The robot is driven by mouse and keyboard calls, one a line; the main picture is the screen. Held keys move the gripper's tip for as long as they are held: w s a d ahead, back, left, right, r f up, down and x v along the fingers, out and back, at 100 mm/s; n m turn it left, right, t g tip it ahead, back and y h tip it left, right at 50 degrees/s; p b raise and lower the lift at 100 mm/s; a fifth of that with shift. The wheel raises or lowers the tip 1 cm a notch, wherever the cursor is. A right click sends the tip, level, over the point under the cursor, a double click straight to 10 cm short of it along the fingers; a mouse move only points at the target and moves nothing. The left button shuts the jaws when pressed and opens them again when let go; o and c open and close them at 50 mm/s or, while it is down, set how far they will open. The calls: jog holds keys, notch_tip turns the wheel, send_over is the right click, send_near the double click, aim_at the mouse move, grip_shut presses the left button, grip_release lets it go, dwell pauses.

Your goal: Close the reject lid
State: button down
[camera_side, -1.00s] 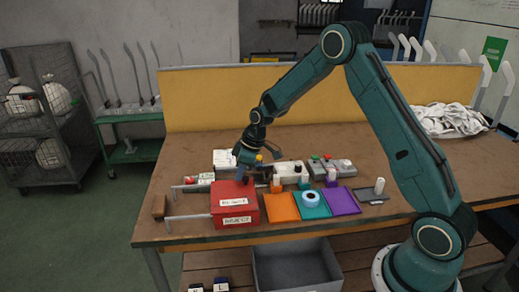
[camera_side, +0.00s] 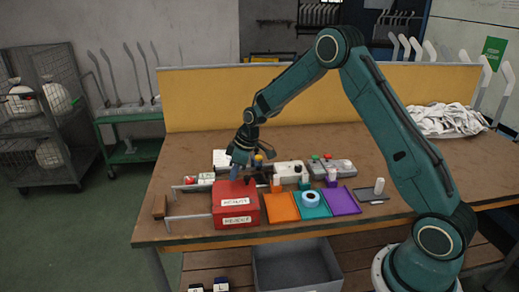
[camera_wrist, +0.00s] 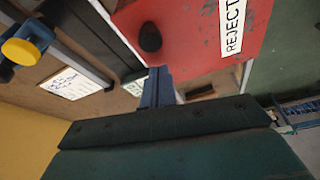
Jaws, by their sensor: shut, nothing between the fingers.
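The red reject box (camera_side: 237,216) stands near the front left of the table, with white labels on its lid and front. Its red lid (camera_side: 232,188) lies over the box top in the side view; I cannot tell if it is fully seated. In the wrist view the red lid (camera_wrist: 190,35) shows a black knob (camera_wrist: 150,38) and a REJECT label. My gripper (camera_side: 234,176) is shut and empty at the lid's back edge. In the wrist view its finger (camera_wrist: 157,88) is beside the red lid; contact is unclear.
Orange (camera_side: 281,207), teal (camera_side: 318,212) and purple (camera_side: 342,201) trays lie right of the box, with a tape roll (camera_side: 311,198) on the teal one. Small devices stand behind. A metal bar (camera_side: 188,217) is left of the box.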

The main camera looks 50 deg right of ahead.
jog(key=shift+w+a+r, duration=0.3)
jog(key=shift+w+r, duration=0.15)
jog(key=shift+w, duration=0.05)
jog(key=v, duration=0.9)
jog(key=shift+s+r, duration=0.1)
jog(key=shift+r, duration=0.1)
